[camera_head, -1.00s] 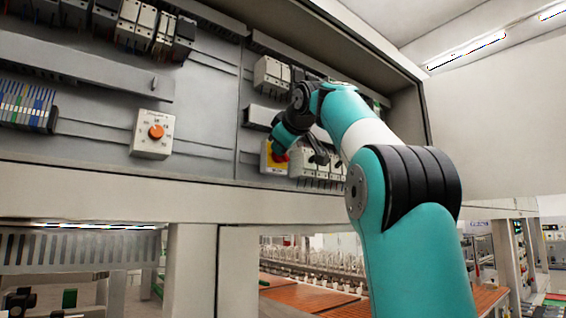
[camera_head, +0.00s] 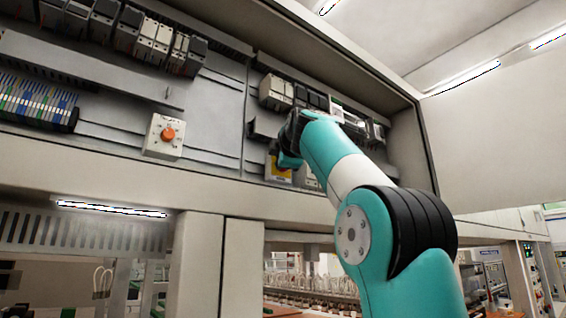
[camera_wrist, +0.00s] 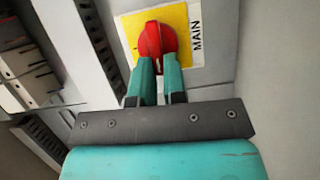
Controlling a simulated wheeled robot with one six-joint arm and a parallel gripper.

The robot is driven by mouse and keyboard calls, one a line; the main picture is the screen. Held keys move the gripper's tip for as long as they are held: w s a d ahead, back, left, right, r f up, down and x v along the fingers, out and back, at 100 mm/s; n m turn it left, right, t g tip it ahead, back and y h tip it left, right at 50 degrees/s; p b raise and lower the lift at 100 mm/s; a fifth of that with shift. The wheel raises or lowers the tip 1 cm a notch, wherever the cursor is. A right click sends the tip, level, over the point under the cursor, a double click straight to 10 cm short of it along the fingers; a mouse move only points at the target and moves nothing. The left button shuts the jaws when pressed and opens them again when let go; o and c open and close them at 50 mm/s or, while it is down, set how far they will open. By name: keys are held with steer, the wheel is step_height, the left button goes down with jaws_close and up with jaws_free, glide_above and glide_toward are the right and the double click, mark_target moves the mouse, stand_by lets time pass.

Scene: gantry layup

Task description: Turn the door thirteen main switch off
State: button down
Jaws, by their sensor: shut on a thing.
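The main switch is a red rotary knob (camera_wrist: 156,38) on a yellow plate (camera_wrist: 182,17) with a white strip marked "MAIN" in the wrist view. The knob's raised grip points toward my fingers. My gripper (camera_wrist: 160,64) is shut on the knob's grip, one teal finger on each side. In the head view the yellow plate (camera_head: 278,170) shows low in the right part of the open cabinet. There my gripper (camera_head: 287,158) covers the red knob. Small marks beside the knob are too blurred to read. No door number can be read.
An orange knob on a white box (camera_head: 164,136) sits further left in the cabinet. Breakers (camera_head: 276,92) and grey ducts surround the switch. The cabinet's lower frame (camera_head: 120,188) runs below. A plain light panel (camera_head: 500,125) stands at right.

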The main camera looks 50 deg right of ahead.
steer(key=shift+f+n, duration=0.15)
steer(key=shift+n, duration=0.15)
steer(key=c, duration=1.2)
jaws_free()
steer(key=v, duration=1.7)
steer(key=shift+s+a+f, duration=0.1)
steer(key=shift+f, duration=0.05)
